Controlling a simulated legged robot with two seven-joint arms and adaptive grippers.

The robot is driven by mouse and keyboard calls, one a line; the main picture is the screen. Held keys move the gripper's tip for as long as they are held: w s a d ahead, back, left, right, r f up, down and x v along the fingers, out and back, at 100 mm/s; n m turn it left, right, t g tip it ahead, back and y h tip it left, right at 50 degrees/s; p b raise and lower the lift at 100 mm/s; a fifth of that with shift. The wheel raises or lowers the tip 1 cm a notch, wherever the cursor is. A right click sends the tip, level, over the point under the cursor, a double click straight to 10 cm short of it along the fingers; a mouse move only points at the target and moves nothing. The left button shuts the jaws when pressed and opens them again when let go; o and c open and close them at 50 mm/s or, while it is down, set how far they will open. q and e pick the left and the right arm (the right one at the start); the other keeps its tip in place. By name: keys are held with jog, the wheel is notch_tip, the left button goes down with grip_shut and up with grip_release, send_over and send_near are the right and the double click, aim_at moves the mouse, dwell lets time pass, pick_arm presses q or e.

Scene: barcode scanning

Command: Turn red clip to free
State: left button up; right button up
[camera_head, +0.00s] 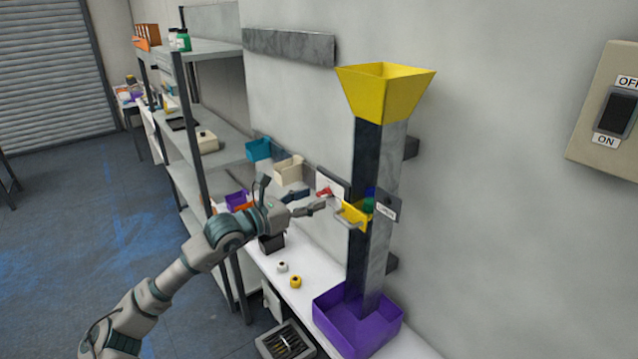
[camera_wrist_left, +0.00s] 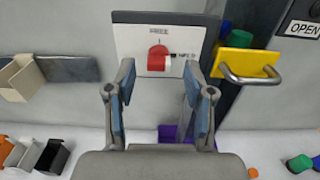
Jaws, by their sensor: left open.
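The red clip (camera_wrist_left: 158,58) is mounted on a grey wall panel (camera_wrist_left: 130,40), with small lettering above it and to its right. The lettering above seems to read FREE. In the left wrist view, a pointed part of the clip faces right, toward the other label. The red clip (camera_head: 325,192) is small in the head view. My left gripper (camera_head: 316,203) is open and empty in front of the panel. In the wrist view its two fingers (camera_wrist_left: 158,77) stand either side of the clip, apparently apart from it. My right gripper is not in view.
A yellow drawer with a handle (camera_wrist_left: 240,65) sits right of the panel, on a column under a yellow funnel (camera_head: 385,92). A purple bin (camera_head: 358,325) stands below. Teal and beige wall bins (camera_head: 288,171) hang to the left. Small jars (camera_head: 295,282) stand on the white bench.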

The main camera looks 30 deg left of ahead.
aim_at(319, 196)
pick_arm(q)
jog(key=x, duration=0.2)
jog(key=shift+w+p, duration=0.4)
jog(key=shift+d, duration=0.35)
jog(key=shift+c, duration=0.8)
jog(key=shift+d, duration=0.15)
jog(key=c, duration=0.4)
jog(key=shift+w, duration=0.1)
jog(key=c, duration=0.4)
jog(key=shift+w+a+f, duration=0.1)
jog(key=shift+a+f, duration=0.1)
jog(key=shift+a, duration=0.4)
grip_shut()
jog(key=shift+d, duration=0.25)
